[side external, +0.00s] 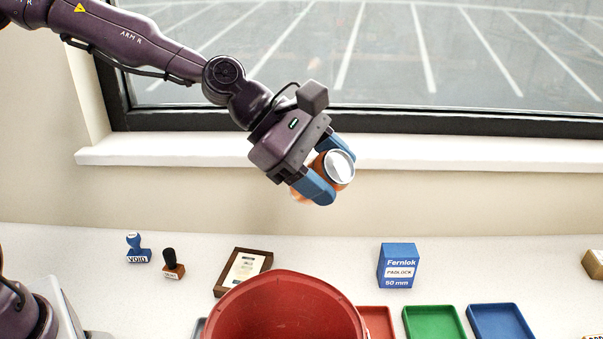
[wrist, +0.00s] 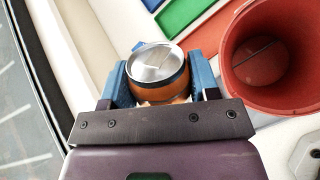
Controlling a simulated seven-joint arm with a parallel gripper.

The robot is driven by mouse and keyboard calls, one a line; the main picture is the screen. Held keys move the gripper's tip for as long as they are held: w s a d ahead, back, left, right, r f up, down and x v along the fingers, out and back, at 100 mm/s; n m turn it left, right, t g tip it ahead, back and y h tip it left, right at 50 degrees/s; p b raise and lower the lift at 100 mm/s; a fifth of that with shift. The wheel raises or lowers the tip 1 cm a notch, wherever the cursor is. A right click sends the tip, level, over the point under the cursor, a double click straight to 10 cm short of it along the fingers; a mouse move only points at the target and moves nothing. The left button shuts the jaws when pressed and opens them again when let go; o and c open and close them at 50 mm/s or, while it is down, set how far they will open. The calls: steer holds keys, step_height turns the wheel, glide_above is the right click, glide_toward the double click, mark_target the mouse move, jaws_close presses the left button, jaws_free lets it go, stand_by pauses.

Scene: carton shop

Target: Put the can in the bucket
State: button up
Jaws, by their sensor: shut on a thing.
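The can (side external: 339,167) is orange with a silver lid and a dark rim. My gripper (side external: 333,172) is shut on it and holds it tilted, well above the table in front of the window sill. In the wrist view the can (wrist: 158,68) sits between the two blue fingers of my gripper (wrist: 160,82), its silver lid facing the camera. The red bucket (side external: 291,303) stands on the table at the front, below and left of the can in the side view. In the wrist view the bucket (wrist: 237,91) is at the right, apart from the can, and its visible inside looks empty.
A blue padlock box (side external: 398,266) stands right of the bucket. A red tray (side external: 378,322), a green tray (side external: 434,322) and a blue tray (side external: 500,322) lie in front. A framed picture (side external: 243,271) and two stamps (side external: 138,249) are at the left.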

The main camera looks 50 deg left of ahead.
steer(key=s+d+f+m+g+y, duration=0.1)
steer(key=s+d+m+g, duration=0.25)
steer(key=s+m, duration=0.35)
steer(key=s+d+m+g+y, duration=0.1)
steer(key=s+d+m+g, duration=0.3)
steer(key=m, duration=0.4)
steer(key=s+f+m+t, duration=0.1)
steer(key=s+f+m, duration=0.1)
steer(key=f, duration=0.4)
steer(key=s+a+f+m, duration=0.1)
steer(key=s+f+m, duration=0.1)
steer(key=f, duration=0.4)
steer(key=shift+s+a+f+m+t+y, duration=0.15)
steer(key=shift+a+m+t+y, duration=0.15)
steer(key=shift+m+t+y, duration=0.1)
steer(key=o, duration=1)
